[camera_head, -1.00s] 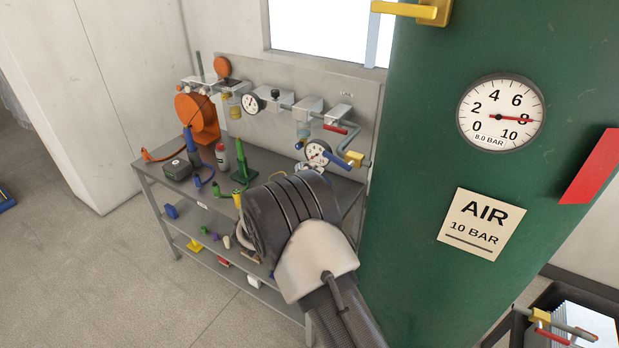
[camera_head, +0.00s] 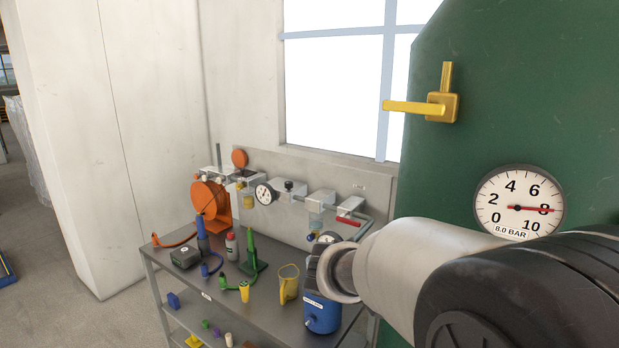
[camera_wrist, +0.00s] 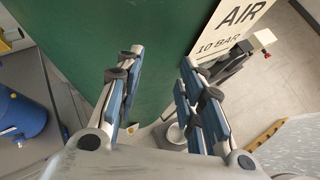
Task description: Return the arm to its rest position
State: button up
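My arm reaches in from the right in the head view and covers the lower right of it; the gripper itself is out of that view. In the wrist view my gripper (camera_wrist: 160,85) shows two finger assemblies with blue pads, spread wide apart. Nothing is held between them. Behind the fingers stand the green air tank (camera_wrist: 120,30) and its sign (camera_wrist: 235,30).
The green tank (camera_head: 440,150) carries a yellow lever valve (camera_head: 440,106) and a dial gauge (camera_head: 518,202). A grey workbench (camera_head: 205,295) holds an orange reel (camera_head: 212,205), a blue container (camera_head: 322,314), a yellow jug (camera_head: 288,283) and small tools. Open floor lies at the left.

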jog(key=s+f+m+g+y+b, duration=0.2)
jog(key=s+m+y, duration=0.3)
jog(key=s+m, duration=0.95)
jog(key=s+a+f+m+t+y+b, duration=0.1)
jog(key=s+a+m+y, duration=0.4)
jog(key=s, duration=0.6)
jog(key=a+f+m+t, duration=0.1)
jog(key=a+m, duration=0.1)
jog(key=a, duration=0.1)
jog(key=shift+a+f+m+b, duration=0.15)
jog(key=shift+f+m+b, duration=0.2)
dwell(0.9)
